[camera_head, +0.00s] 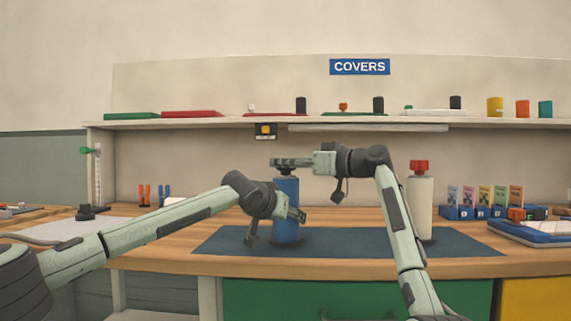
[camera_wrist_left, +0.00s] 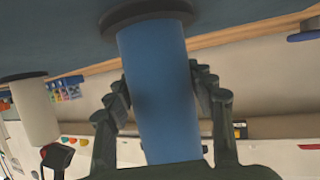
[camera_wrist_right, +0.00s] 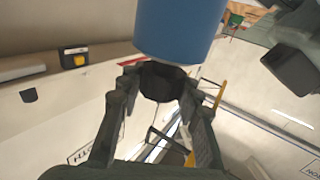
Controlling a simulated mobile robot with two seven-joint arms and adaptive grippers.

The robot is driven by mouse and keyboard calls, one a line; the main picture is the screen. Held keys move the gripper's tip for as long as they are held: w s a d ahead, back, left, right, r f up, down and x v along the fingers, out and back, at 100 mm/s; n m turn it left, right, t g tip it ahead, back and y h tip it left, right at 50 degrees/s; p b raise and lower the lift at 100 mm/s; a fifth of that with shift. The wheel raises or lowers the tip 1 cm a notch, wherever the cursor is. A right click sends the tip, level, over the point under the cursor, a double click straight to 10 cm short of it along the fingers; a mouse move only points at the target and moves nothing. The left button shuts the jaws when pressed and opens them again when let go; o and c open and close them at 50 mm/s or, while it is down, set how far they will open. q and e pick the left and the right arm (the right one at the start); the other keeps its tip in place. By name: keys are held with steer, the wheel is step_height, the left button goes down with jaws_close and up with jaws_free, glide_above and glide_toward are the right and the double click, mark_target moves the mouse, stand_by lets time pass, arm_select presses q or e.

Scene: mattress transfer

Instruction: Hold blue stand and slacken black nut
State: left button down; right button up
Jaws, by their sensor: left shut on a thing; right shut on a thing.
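The blue stand (camera_head: 286,228) is an upright blue cylinder on a dark base on the mat. My left gripper (camera_head: 297,214) is shut around its middle; the left wrist view shows the blue stand (camera_wrist_left: 158,95) between the fingers. The black nut (camera_wrist_right: 160,82) sits at the top end of the blue stand (camera_wrist_right: 180,25) in the right wrist view. My right gripper (camera_wrist_right: 161,88) has its fingers on both sides of the nut and is shut on it. In the head view my right gripper (camera_head: 287,162) lies level over the stand's top and largely hides the nut.
A white stand (camera_head: 420,205) with a red nut (camera_head: 419,166) stands right of my right arm on the dark mat (camera_head: 345,243). Colored card holders (camera_head: 485,212) and a blue tray (camera_head: 530,234) are farther right. A shelf (camera_head: 220,122) with covers runs above the bench.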

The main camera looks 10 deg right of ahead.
steer(key=shift+d+n+g+y, duration=0.15)
steer(key=shift+n+g+y, duration=0.9)
steer(key=shift+g, duration=0.35)
steer(key=o, duration=1.2)
steer(key=shift+s, duration=0.1)
steer(key=v, duration=1.1)
steer(key=shift+d, duration=0.4)
steer(key=shift+s, duration=0.1)
